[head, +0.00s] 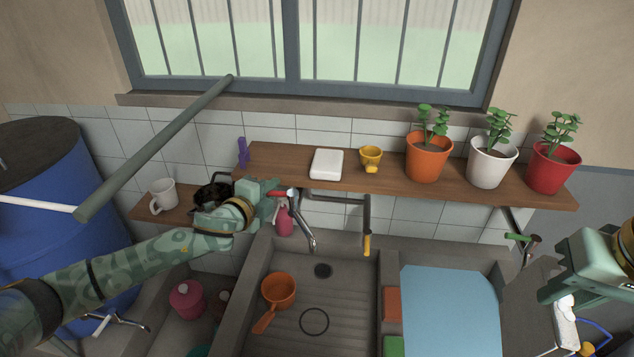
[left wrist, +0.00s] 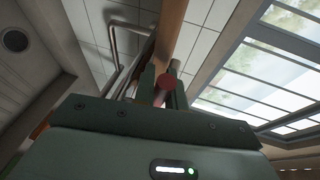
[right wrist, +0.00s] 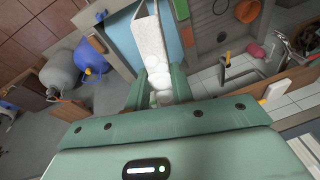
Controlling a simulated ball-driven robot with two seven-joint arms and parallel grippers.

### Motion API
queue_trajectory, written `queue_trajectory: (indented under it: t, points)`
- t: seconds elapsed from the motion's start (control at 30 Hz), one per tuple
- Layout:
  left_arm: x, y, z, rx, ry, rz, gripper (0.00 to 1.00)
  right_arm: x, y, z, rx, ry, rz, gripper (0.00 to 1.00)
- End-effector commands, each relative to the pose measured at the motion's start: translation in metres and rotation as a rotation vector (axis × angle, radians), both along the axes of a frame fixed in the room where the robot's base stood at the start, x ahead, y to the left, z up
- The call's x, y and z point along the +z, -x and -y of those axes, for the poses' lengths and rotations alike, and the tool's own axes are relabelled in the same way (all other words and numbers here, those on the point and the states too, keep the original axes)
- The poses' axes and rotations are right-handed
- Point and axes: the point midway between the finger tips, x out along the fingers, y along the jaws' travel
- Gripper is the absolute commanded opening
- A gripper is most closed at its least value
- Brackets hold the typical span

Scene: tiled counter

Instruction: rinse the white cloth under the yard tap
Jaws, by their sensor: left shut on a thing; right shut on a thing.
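The yard tap's metal spout (head: 308,228) curves down over the grey sink basin. My left gripper (head: 282,192) is shut on the tap's red handle, which shows as a red knob (left wrist: 166,82) between the fingers in the left wrist view. I see no water below the spout. The white cloth (head: 567,328) hangs bunched from my right gripper (head: 560,296) at the far right, away from the tap. In the right wrist view the cloth (right wrist: 159,86) is pinched between the fingers. The gripper partly hides it.
An orange dipper (head: 278,291) lies in the sink. A wooden shelf (head: 395,184) with pots runs above the tap. A blue barrel (head: 50,240) stands left.

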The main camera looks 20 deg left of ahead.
Motion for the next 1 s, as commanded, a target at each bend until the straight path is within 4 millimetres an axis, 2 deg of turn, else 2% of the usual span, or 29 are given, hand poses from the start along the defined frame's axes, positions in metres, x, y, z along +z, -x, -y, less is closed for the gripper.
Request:
queue_trajectory:
  t: [0.03, 0.07, 0.2, 0.4, 0.67, 0.7, 0.77, 1.0]
  points:
    - [0.005, -0.002, 0.012, 0.022, 0.006, -0.004, 0.0, 0.013, 0.0, 0.0, 0.0, 0.0, 0.003, 0.0]
    - [0.005, -0.002, 0.015, 0.043, 0.007, -0.005, 0.0, 0.017, 0.0, 0.0, -0.001, 0.0, 0.004, 0.0]
    - [0.003, 0.005, 0.016, 0.175, 0.006, -0.006, 0.0, 0.031, 0.001, 0.0, 0.0, 0.0, 0.006, 0.0]
    - [0.001, 0.01, 0.014, 0.271, 0.001, -0.005, 0.0, 0.035, 0.001, 0.0, 0.0, 0.0, 0.006, 0.0]
    - [0.0, 0.01, 0.014, 0.276, -0.001, -0.004, 0.0, 0.034, 0.001, 0.0, 0.0, 0.0, 0.006, 0.0]
    - [-0.001, 0.01, 0.014, 0.276, -0.001, -0.004, 0.15, 0.034, 0.001, 0.0, 0.0, 0.0, 0.006, 0.0]
    - [0.0, 0.01, 0.014, 0.275, -0.001, -0.004, 0.32, 0.034, 0.001, 0.0, 0.0, 0.0, 0.006, 0.0]
    - [0.0, 0.01, 0.013, 0.275, -0.001, -0.003, 0.34, 0.034, 0.001, 0.0, 0.0, 0.0, 0.006, 0.0]
